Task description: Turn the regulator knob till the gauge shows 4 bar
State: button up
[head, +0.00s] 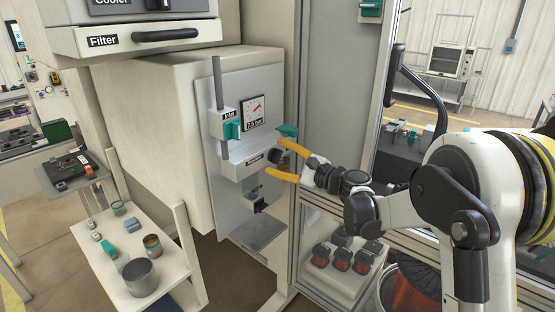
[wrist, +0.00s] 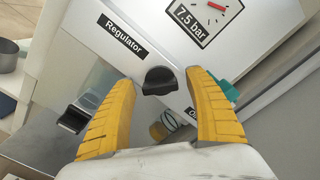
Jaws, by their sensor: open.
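The gauge (wrist: 205,15) in the wrist view has a red needle and a printed label reading 7.5 bar. The gauge also shows on the panel in the head view (head: 253,111). The dark regulator knob (wrist: 160,80) sits below the Regulator label (wrist: 122,35). My gripper (wrist: 160,88) has its two yellow fingers apart, one on each side of the knob, with visible gaps between them and it. In the head view my gripper (head: 273,158) is in front of the panel, and its fingers partly hide the knob area.
A teal inlet handle (head: 233,130) is left of the gauge, and another teal handle (head: 287,130) is just above my fingers. The glass-fronted cabinet frame (head: 340,120) is close on the right. A small table (head: 165,262) with cups and a pot stands at lower left.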

jog(key=c, duration=1.2)
jog(key=shift+n, duration=0.3)
jog(key=n, duration=0.3)
jog(key=shift+n, duration=0.4)
jog(key=n, duration=0.4)
jog(key=shift+p, duration=0.4)
jog(key=n, duration=0.5)
jog(key=shift+n, duration=2.3)
